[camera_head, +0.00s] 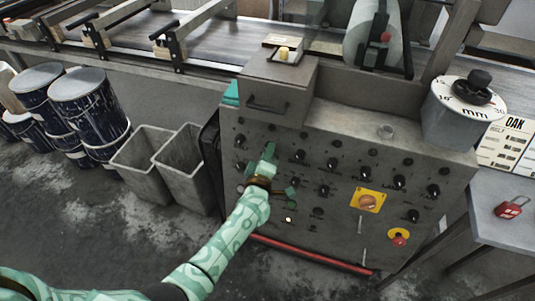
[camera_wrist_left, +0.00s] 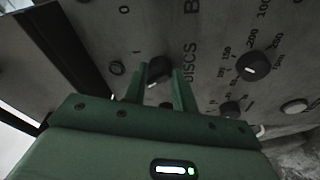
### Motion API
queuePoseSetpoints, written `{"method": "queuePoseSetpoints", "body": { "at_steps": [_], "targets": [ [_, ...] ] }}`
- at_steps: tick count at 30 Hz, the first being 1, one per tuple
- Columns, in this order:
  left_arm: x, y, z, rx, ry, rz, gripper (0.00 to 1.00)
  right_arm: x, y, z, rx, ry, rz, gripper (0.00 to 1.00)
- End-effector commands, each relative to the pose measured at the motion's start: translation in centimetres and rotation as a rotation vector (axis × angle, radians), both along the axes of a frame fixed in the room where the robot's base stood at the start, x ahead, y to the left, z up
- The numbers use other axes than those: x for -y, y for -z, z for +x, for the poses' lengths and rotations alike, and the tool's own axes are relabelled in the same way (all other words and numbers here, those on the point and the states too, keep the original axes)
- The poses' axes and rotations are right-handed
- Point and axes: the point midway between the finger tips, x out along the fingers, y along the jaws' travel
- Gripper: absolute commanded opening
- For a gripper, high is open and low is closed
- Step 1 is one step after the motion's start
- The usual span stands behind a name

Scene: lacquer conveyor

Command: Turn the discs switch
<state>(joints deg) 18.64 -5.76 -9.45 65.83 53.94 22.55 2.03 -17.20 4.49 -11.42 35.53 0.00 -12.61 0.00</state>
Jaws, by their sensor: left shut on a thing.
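The discs switch (camera_wrist_left: 158,67) is a round black knob with a pale pointer mark on the grey control panel (camera_head: 340,165). In the wrist view the printed word DISCS is beside it. My left gripper (camera_head: 267,160) reaches the left part of the panel. In the wrist view the fingers of my left gripper (camera_wrist_left: 160,84) are on both sides of the switch, shut on it. In the head view my gripper hides the switch. My right gripper is not in view.
Other black knobs (camera_wrist_left: 253,66) are close by on the panel. A yellow plate with an orange knob (camera_head: 368,201) and a red emergency button (camera_head: 398,237) are lower right. Grey bins (camera_head: 185,165) and dark drums (camera_head: 88,105) stand left. A red padlock (camera_head: 511,208) lies on the right table.

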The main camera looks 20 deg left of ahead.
Motion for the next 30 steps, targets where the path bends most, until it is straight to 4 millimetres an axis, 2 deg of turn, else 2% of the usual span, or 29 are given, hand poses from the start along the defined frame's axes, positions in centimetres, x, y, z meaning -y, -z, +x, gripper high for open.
{"method": "queuePoseSetpoints", "body": {
  "at_steps": [6,7,9,20,23,30],
  "targets": [
    [0.0,0.1,0.0,0.000,-0.001,-0.003,0.05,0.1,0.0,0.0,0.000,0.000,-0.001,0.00],
    [0.0,0.1,0.0,0.000,-0.001,-0.002,0.30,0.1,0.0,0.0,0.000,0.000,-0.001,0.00],
    [0.0,0.1,0.0,-0.001,0.000,-0.002,0.49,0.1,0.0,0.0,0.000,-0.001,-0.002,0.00],
    [0.0,-0.1,-0.5,-0.001,0.000,0.000,0.49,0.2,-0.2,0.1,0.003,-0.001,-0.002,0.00],
    [0.2,-0.3,-1.9,-0.001,0.001,0.000,0.49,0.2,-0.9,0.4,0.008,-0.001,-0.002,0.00],
    [0.8,-0.9,-8.1,-0.001,0.001,-0.001,0.49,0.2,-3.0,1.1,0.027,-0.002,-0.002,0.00]
  ]
}}
